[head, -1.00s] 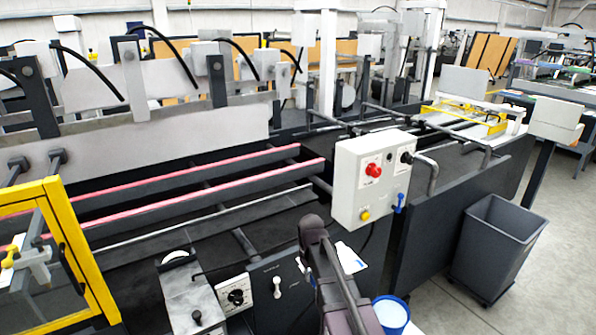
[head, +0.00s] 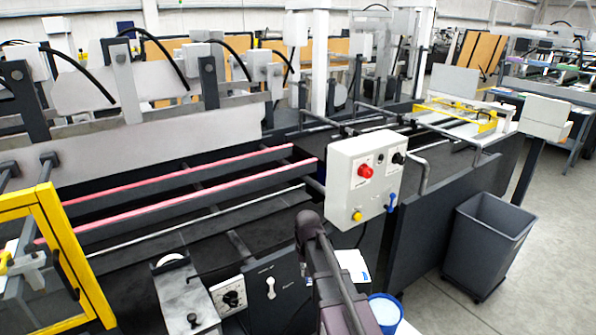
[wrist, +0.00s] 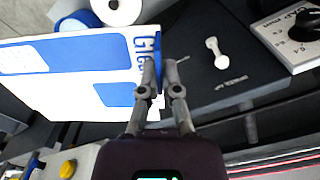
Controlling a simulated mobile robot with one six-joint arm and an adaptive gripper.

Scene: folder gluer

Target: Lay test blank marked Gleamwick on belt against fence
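The test blank (wrist: 60,75) is a flat white sheet with blue panels, left of centre in the wrist view. The first letters of its blue lettering show by my gripper; the rest is covered. My gripper (wrist: 161,68) has its fingers close together on the blank's right edge, pinching it. The belt (head: 200,208) runs behind, with pink-red strips on dark rails. I cannot tell which rail is the fence.
A grey control box (head: 364,178) with red and yellow buttons stands close behind my gripper. A yellow guard frame (head: 75,255) stands at left. A white-handled panel (wrist: 222,60) lies beside my fingers.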

